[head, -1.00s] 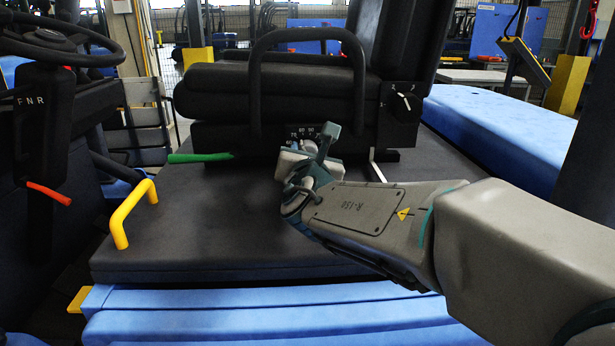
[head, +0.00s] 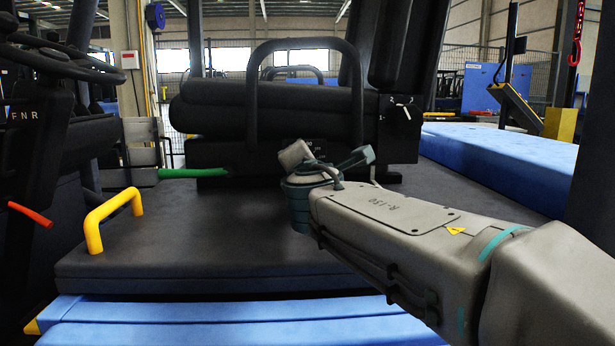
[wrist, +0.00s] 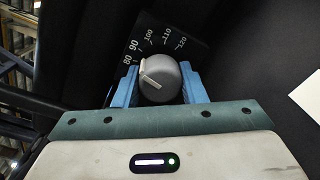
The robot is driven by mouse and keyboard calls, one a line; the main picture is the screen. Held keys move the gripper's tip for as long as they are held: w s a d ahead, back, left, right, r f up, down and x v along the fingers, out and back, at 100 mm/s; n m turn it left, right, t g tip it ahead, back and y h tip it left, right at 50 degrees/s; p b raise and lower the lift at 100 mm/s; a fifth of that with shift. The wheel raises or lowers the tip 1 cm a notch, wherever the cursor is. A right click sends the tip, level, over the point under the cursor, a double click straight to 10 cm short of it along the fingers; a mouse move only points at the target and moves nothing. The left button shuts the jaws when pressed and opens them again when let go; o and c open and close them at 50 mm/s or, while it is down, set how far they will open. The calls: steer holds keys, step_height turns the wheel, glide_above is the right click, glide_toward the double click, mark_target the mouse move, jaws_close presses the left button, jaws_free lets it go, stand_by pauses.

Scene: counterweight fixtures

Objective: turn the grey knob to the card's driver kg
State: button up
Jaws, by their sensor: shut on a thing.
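The grey knob (wrist: 161,82) is in the wrist view, in front of a dark dial plate (wrist: 160,42) marked 80, 90, 100, 110 and 120. The knob's white pointer line slants to the upper left, towards the 80–90 end. My gripper (wrist: 160,80) has its blue fingers on both sides of the knob, shut on it. In the head view my gripper (head: 322,163) is at the front of the black seat base and hides the knob and most of the dial. A white piece (wrist: 306,97) shows at the wrist view's right edge; I cannot read anything on it.
A black hoop bar (head: 305,45) rises behind my gripper. A second knob (head: 402,112) is on the right panel. A green lever (head: 192,173), yellow handle (head: 110,215) and red-orange lever (head: 30,214) are to the left.

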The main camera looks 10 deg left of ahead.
steer(key=shift+m, duration=0.3)
steer(key=o, duration=1)
